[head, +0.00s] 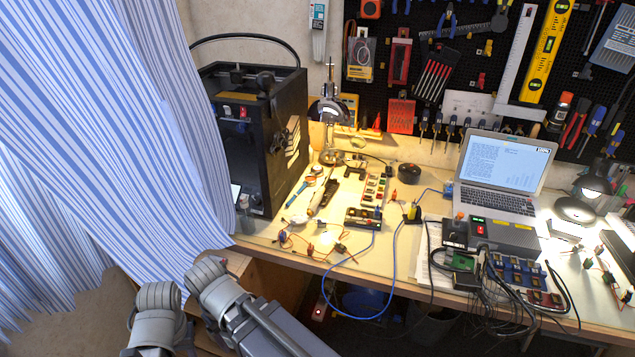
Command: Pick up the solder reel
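I cannot pick out the solder reel for certain. A small round white and orange item (318,168) lies on the workbench (400,265) right of the black cabinet-like machine, and it may be the reel. A black round puck-shaped item (409,171) sits farther right near the back of the bench. Both are too small to tell clearly. Grey links of my own arm show at the lower left, short of the bench. Neither of my grippers is in view.
A black boxy machine (258,135) stands at the bench's left, beside a striped curtain (150,120). A lamp (330,110), circuit boards with a blue cable (391,270), an open laptop (503,170) and a power unit (503,236) crowd the bench. A tool-hung pegboard (460,60) rises behind.

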